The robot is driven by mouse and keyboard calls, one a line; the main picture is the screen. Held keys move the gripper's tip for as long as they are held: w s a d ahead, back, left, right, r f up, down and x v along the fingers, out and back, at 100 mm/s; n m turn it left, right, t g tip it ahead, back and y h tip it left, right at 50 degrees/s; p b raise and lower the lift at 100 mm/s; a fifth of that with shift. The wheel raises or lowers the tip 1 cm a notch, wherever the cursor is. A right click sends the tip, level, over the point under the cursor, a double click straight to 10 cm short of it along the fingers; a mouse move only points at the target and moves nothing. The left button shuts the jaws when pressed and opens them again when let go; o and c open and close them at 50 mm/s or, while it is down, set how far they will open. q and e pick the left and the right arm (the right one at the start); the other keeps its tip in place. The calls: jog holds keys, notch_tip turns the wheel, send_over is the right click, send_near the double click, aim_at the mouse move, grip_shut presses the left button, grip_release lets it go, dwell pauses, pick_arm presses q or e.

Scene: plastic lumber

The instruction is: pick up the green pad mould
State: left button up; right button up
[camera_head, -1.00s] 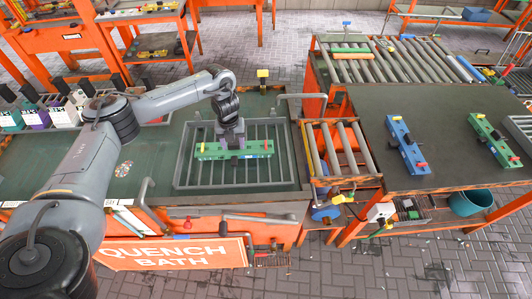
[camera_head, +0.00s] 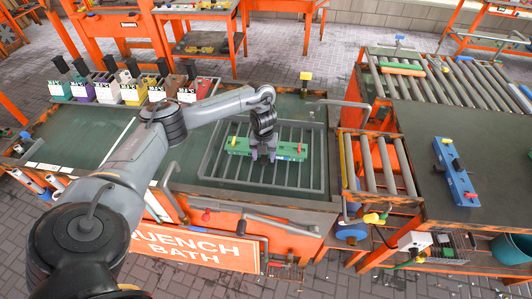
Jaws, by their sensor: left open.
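A green mould (camera_head: 236,146) with small red parts at its end lies across the grey wire rack (camera_head: 322,160) on the quench bath. My left gripper (camera_head: 262,157) is open, right at the middle of this mould, with its two dark fingers pointing down and overlapping it in the picture. I cannot tell whether the fingers straddle the mould or touch it. The gripper hides part of the mould's middle. My right gripper is not in view.
A blue mould (camera_head: 457,175) lies on the dark table (camera_head: 430,130) to the right. A short roller conveyor (camera_head: 385,165) stands between bath and table. Several labelled bins (camera_head: 130,90) line the bath's back left. A bent grey pipe (camera_head: 345,104) stands at the bath's right edge.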

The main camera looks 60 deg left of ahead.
pick_arm(q)
jog(key=shift+f, duration=0.45)
grip_shut()
jog(key=shift+w+r, duration=0.1)
jog(key=shift+r, duration=0.05)
dwell(1.0)
